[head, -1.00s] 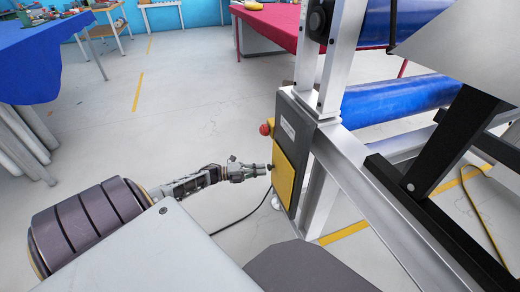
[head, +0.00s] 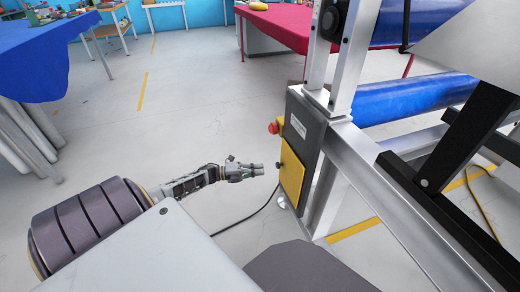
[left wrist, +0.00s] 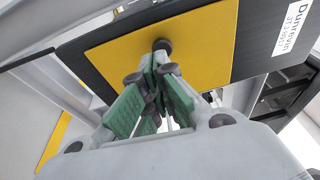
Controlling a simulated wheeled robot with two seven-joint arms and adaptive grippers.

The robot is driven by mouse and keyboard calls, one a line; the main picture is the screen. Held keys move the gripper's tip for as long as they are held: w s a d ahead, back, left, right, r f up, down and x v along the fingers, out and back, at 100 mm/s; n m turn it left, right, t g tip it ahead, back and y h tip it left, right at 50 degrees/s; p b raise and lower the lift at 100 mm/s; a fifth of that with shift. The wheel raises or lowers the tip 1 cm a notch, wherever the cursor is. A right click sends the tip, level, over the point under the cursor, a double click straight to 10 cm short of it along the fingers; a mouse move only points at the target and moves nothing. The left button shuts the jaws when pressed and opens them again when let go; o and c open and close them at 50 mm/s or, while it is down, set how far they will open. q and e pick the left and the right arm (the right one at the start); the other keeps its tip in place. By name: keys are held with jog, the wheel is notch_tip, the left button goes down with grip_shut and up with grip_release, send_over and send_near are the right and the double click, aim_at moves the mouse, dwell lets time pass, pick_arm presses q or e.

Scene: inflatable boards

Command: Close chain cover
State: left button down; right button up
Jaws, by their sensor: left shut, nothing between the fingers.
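The yellow chain cover (head: 291,178) is a flat panel on the side of a dark grey box (head: 306,130) fixed to the metal frame. It looks about flush with the box; I cannot tell whether a small gap is left. A dark round knob (left wrist: 161,45) sits on the cover. My left gripper (head: 262,169) is shut and empty, just left of the cover and apart from it in the head view. In the left wrist view its green-padded fingers (left wrist: 152,80) are together, pointing at the cover just below the knob. My right gripper is not in view.
A red button (head: 273,127) on a yellow housing sticks out above the cover. The metal frame (head: 360,170) and blue rolls (head: 410,98) lie to the right. A black cable runs on the floor below the gripper. The floor to the left is open.

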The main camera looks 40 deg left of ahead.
pick_arm(q)
jog(key=s+a, duration=0.2)
jog(key=a, duration=0.6)
jog(key=shift+s+a, duration=0.2)
jog(key=shift+s, duration=0.15)
jog(key=shift+f, duration=0.1)
dwell(0.3)
jog(key=shift+s, duration=0.1)
